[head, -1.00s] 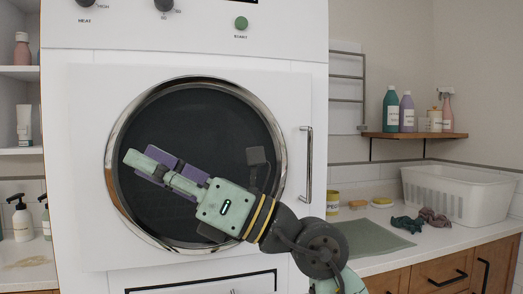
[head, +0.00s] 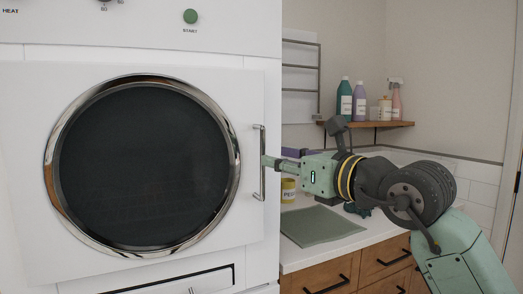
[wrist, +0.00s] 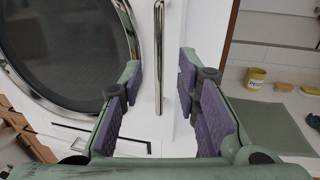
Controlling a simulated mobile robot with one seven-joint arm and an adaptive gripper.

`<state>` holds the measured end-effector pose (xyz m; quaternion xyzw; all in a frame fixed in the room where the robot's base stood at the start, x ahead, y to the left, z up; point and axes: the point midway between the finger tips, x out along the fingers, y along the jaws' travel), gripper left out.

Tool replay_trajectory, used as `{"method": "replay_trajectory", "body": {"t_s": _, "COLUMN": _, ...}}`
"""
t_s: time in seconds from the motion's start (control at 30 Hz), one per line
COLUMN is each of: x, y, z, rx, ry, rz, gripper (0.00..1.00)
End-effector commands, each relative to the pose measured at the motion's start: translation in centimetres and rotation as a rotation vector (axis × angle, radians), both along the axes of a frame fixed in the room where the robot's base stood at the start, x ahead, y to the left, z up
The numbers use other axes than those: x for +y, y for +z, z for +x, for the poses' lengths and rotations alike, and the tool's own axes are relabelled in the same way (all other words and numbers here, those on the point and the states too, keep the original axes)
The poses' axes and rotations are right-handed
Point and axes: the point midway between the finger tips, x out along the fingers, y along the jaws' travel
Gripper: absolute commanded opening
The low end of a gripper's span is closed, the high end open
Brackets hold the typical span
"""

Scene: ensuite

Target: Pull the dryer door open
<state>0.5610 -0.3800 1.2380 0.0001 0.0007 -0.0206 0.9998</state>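The white dryer door (head: 250,95) has a round dark window (head: 145,165) with a chrome ring. It appears closed. Its vertical metal bar handle (head: 262,180) is on the door's right side, and it also shows in the wrist view (wrist: 158,60). My gripper (head: 272,160) is at the handle, reaching in from the right in the head view. In the wrist view my gripper (wrist: 160,85) is open, with purple pads apart and the handle lined up between them. I see no pad touching the bar. The far finger is partly hidden in the head view.
A counter (head: 335,240) with a green mat (head: 322,226) and a yellow tin (head: 288,190) lies right of the dryer. A wooden shelf (head: 375,124) with several bottles hangs above it. Drawers (head: 385,262) are below the counter. The area before the door window is clear.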

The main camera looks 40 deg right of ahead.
Motion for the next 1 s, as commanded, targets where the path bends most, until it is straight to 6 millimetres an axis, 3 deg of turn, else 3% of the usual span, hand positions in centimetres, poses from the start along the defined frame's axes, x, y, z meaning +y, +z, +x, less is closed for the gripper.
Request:
{"method": "replay_trajectory", "body": {"t_s": 0.2, "x": -0.1, "y": 0.3, "z": 4.0, "rx": 0.000, "ry": 0.003, "rz": 0.000, "gripper": 0.30}}
{"method": "replay_trajectory", "body": {"t_s": 0.4, "x": -0.2, "y": 0.2, "z": 5.9, "rx": -0.002, "ry": 0.002, "rz": 0.002, "gripper": 0.30}}
{"method": "replay_trajectory", "body": {"t_s": 0.73, "x": -0.2, "y": 0.0, "z": 6.2, "rx": -0.002, "ry": 0.001, "rz": 0.001, "gripper": 0.30}}
{"method": "replay_trajectory", "body": {"t_s": 1.0, "x": -0.2, "y": 0.0, "z": 6.2, "rx": -0.002, "ry": 0.002, "rz": 0.001, "gripper": 0.12}}
